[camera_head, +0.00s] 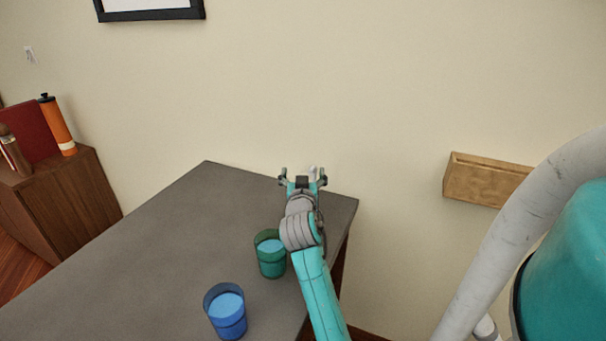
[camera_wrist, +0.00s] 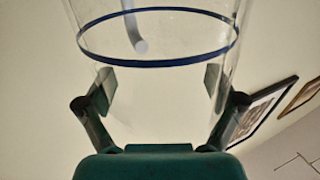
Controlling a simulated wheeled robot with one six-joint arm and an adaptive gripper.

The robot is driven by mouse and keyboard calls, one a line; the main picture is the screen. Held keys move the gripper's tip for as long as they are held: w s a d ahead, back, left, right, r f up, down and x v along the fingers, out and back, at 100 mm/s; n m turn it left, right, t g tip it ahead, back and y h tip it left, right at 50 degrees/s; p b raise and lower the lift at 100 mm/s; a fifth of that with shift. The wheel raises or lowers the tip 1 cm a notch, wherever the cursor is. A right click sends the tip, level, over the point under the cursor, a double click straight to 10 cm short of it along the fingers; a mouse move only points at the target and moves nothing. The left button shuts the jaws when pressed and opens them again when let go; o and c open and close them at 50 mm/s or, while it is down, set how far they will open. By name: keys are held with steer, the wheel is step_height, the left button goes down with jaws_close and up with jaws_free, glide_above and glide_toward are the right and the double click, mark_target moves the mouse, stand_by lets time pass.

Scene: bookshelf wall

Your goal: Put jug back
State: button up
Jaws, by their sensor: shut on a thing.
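A clear jug (camera_wrist: 160,64) with a blue band fills the upper middle of the wrist view. A pale rod-like part shows through its wall. My gripper (camera_wrist: 158,86) has one finger on each side of the jug and is shut on it. In the head view my gripper (camera_head: 303,178) is at the far right corner of the grey table. The clear jug is hard to make out there; only a small pale bit shows by the fingers. I cannot tell whether the jug touches the table.
A green cup (camera_head: 270,262) and a blue cup (camera_head: 226,318), both with light blue contents, stand on the grey table (camera_head: 150,250) left of my arm. The table's left part is clear. A wooden wall box (camera_head: 475,182) hangs at right. An orange bottle (camera_head: 58,128) stands on a brown cabinet (camera_head: 75,200).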

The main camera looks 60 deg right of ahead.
steer(key=shift+f, duration=0.1)
steer(key=o, duration=1.5)
steer(key=shift+c, duration=0.2)
steer(key=v, duration=1.2)
